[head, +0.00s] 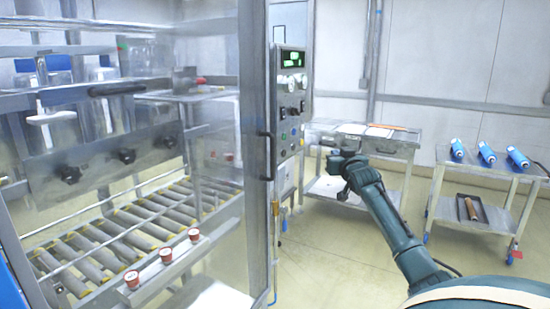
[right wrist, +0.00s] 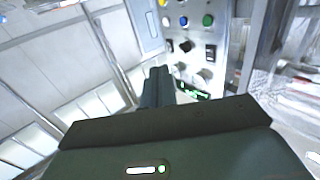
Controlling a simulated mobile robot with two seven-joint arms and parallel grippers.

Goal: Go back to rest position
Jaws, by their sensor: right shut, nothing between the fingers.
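My right arm reaches in from the lower right of the head view. Its dark gripper (head: 335,160) is held in the air in front of the steel cart, to the right of the control panel (head: 289,100). In the right wrist view the gripper's fingers (right wrist: 157,82) are together with nothing between them. The control panel shows beyond them there, with buttons and knobs, and the fingers look apart from it. My left gripper is in neither view.
A glass-walled machine with a roller conveyor (head: 140,225) fills the left. A steel cart (head: 395,150) stands behind my right gripper. A second cart (head: 480,172) at right carries blue bottles (head: 487,153). Open floor (head: 340,250) lies between the machine and my right arm.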

